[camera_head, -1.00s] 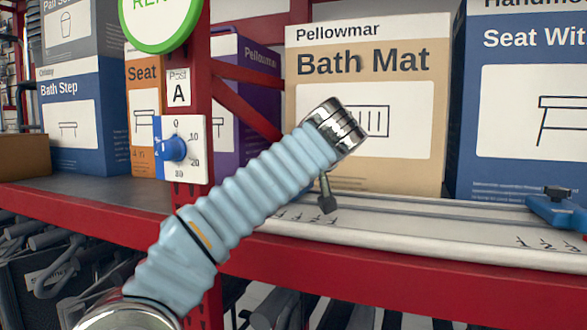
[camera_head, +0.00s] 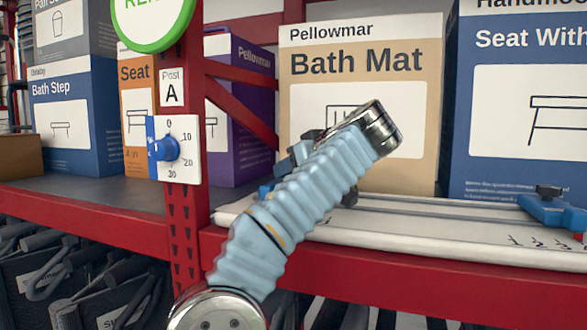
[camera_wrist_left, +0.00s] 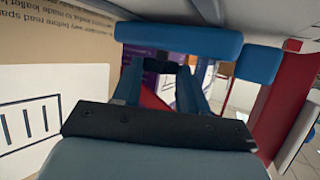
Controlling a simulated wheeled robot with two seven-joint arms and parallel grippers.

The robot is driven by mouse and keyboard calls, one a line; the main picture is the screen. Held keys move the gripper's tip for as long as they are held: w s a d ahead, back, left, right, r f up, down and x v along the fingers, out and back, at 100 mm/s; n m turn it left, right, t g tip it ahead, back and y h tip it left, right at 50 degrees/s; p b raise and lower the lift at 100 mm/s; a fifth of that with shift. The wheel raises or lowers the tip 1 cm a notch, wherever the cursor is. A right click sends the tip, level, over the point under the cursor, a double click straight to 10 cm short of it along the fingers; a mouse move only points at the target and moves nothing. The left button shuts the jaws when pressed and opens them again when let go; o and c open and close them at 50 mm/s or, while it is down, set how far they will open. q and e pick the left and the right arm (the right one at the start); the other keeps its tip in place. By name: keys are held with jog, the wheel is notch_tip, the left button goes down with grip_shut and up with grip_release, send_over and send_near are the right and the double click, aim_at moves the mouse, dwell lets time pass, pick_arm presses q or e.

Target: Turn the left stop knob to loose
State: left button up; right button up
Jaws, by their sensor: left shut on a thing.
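The left stop is mostly hidden behind my left arm in the head view; a bit of its blue body (camera_head: 266,190) shows at the left end of the pale rail (camera_head: 420,225). My left gripper (camera_head: 287,166) is partly hidden behind my ribbed forearm, at that stop. In the left wrist view, the gripper's blue fingers close around a small black part, which looks like the left stop knob (camera_wrist_left: 168,65). Blue pieces of the stop show just beyond it. The knob's angle cannot be read. My right gripper is not in view.
A second blue stop (camera_head: 556,208) with a black knob sits at the rail's right. A Bath Mat box (camera_head: 362,190) stands close behind my arm. A red post (camera_head: 187,225) with a blue dial knob (camera_head: 165,148) stands to the left.

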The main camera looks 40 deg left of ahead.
pick_arm(q)
jog(key=shift+r, duration=0.1)
jog(key=o, duration=1)
jog(key=shift+o, duration=0.2)
jog(key=v, duration=1.3)
jog(key=shift+d, duration=0.4)
jog(key=shift+s+r, duration=0.1)
jog(key=shift+r, duration=0.05)
